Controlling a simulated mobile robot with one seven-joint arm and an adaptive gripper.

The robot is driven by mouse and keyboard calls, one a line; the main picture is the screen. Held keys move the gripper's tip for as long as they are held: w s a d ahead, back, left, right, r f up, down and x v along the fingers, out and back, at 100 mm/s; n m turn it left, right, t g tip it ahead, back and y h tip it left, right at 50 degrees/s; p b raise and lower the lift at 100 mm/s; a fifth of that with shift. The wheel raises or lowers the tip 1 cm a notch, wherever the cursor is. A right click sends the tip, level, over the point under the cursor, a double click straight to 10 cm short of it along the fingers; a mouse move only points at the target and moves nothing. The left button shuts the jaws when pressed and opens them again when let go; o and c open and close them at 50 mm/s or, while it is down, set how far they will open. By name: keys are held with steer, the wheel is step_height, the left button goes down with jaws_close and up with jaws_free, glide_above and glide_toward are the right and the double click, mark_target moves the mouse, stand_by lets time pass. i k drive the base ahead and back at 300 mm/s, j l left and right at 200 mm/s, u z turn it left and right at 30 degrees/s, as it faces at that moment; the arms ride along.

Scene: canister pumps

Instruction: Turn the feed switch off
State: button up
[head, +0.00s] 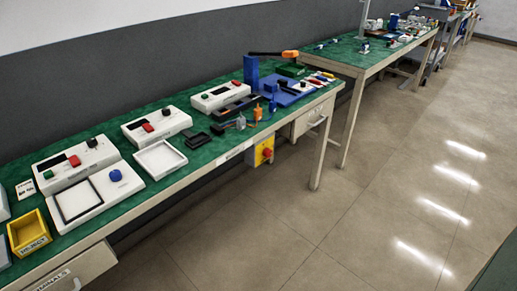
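No label that I can read marks the feed switch, so I cannot tell which control it is. A yellow switch box with a red knob (264,151) hangs on the front edge of the near bench. Three white units stand along the bench's back: the left one (60,178) and the middle one (157,136) each carry a red control and a dark display, and the right one (211,103) also carries a red part. The setting of these controls is too small to tell. My gripper is not in view.
The green-topped bench (205,150) holds a white tray (160,160), a white scale-like unit with a blue knob (122,190), a yellow bin (29,233), and hand tools and a blue stand (251,75) at the right. A second bench (340,52) stands beyond. The tiled floor (370,180) is clear.

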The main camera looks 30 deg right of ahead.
mark_target(267, 153)
steer(key=i+l+z, duration=0.1)
steer(key=l+z, duration=0.2)
steer(key=z, duration=0.15)
steer(key=i+l+z, duration=0.1)
steer(key=l+z, duration=0.15)
steer(key=z, duration=0.15)
steer(key=i+l+z, duration=0.15)
steer(key=z, duration=0.3)
